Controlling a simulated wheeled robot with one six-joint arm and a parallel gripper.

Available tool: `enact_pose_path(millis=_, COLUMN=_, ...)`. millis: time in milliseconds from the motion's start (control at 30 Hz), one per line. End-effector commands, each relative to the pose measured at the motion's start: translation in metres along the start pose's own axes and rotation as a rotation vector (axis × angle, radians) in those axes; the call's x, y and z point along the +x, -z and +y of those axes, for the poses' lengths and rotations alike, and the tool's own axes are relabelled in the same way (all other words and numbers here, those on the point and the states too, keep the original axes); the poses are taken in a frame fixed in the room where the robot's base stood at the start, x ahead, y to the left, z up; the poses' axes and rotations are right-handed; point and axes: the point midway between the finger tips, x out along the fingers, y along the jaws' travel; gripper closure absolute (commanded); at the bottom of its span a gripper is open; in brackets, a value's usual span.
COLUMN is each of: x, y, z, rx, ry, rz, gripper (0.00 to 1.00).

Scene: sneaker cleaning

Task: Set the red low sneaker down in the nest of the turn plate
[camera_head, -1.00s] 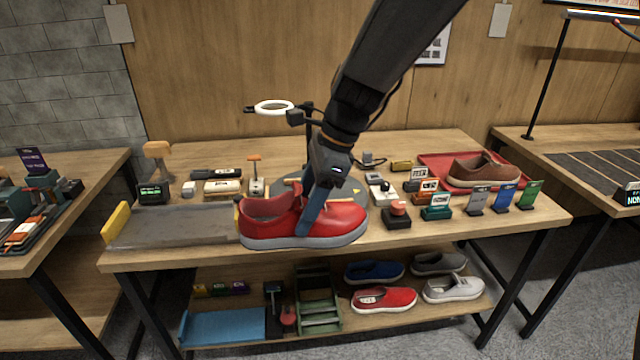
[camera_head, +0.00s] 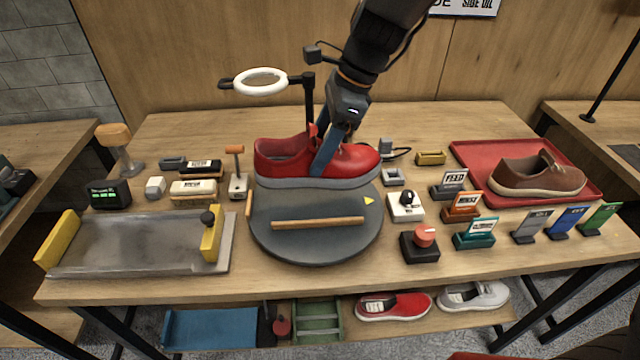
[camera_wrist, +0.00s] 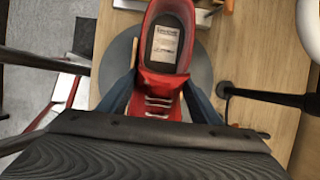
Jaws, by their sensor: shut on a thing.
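The red low sneaker (camera_head: 284,160) with a grey sole is held level by my gripper (camera_head: 328,160). The blue fingers are shut on its sides near the laces, and its toe points right. In the wrist view the red sneaker (camera_wrist: 168,42) shows its insole label and laces between the fingers (camera_wrist: 162,95). The dark round turn plate (camera_head: 275,250) is below, with a wooden bar (camera_head: 318,223) across it and a yellow arrow mark (camera_head: 369,201). The sneaker is over the plate's back part. I cannot tell whether the sole touches it. The plate's back is hidden by the sneaker.
A ring lamp (camera_head: 260,82) stands behind left. A grey tray (camera_head: 140,243) with yellow ends is left of the plate. A knob box (camera_head: 405,206) and red button (camera_head: 424,237) stand right. A brown shoe (camera_head: 540,176) lies on a red tray (camera_head: 480,158). Several cards stand front right.

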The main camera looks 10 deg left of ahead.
Motion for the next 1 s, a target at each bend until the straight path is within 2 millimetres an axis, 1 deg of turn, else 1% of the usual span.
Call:
enact_pose_path(millis=33, x=0.009, y=0.004, z=0.002, rx=0.004, ry=-0.006, rz=0.002, gripper=0.75)
enact_pose_path(millis=100, x=0.021, y=0.009, z=0.002, rx=0.004, ry=-0.006, rz=0.001, gripper=0.75)
enact_pose_path(millis=200, x=0.036, y=0.015, z=0.001, rx=0.003, ry=-0.004, rz=0.001, gripper=0.75)
enact_pose_path(millis=467, x=0.053, y=0.022, z=0.001, rx=0.002, ry=-0.002, rz=0.001, gripper=0.75)
enact_pose_path(millis=633, x=0.075, y=0.031, z=0.001, rx=0.004, ry=-0.005, rz=0.001, gripper=0.75)
enact_pose_path(millis=733, x=0.081, y=0.034, z=0.000, rx=0.002, ry=-0.001, rz=0.001, gripper=0.75)
enact_pose_path(millis=1000, x=0.082, y=0.034, z=0.000, rx=0.001, ry=0.000, rz=0.001, gripper=0.75)
